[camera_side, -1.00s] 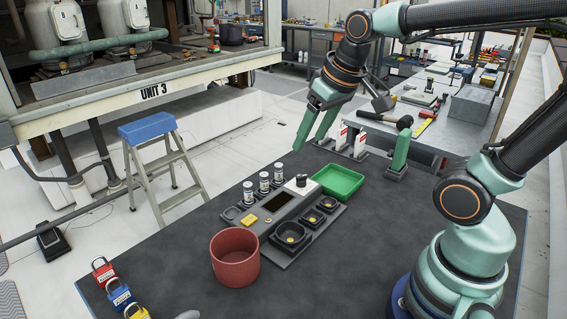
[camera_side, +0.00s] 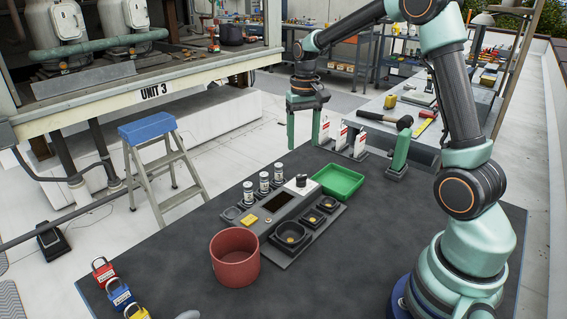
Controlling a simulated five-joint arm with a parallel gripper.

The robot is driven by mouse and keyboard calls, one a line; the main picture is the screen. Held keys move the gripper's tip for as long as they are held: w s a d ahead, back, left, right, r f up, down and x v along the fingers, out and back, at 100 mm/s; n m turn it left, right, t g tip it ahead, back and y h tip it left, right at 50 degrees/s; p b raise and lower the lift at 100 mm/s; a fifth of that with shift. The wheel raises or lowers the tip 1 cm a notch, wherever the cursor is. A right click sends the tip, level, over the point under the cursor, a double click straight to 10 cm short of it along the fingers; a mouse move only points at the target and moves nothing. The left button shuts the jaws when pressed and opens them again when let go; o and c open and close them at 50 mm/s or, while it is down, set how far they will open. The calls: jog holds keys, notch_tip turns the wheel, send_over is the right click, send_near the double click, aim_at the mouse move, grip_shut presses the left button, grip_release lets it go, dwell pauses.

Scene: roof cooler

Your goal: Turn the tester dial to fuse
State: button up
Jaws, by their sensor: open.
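The tester (camera_side: 269,222) is a grey panel in the middle of the dark table, with a dark screen (camera_side: 280,201) and a yellow button or part (camera_side: 251,219). A white block with a dark knob, which looks like the dial (camera_side: 300,183), sits at its far end near the green tray. The dial's setting is too small to read. My gripper (camera_side: 305,143) points down with its fingers apart and empty. In the picture it is above and a little right of the dial, clear of it, near the white-and-red tags.
Several white-capped fuses (camera_side: 264,182) stand along the tester's left edge. A green tray (camera_side: 338,181) lies behind it and a red bin (camera_side: 234,257) in front. White-and-red tagged pieces (camera_side: 341,139) and a green stand (camera_side: 399,153) are at the back. Padlocks (camera_side: 120,294) lie front left.

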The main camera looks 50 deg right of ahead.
aim_at(301, 176)
notch_tip(301, 176, down, 12)
jog(key=shift+r, duration=0.25)
dwell(0.3)
grip_shut()
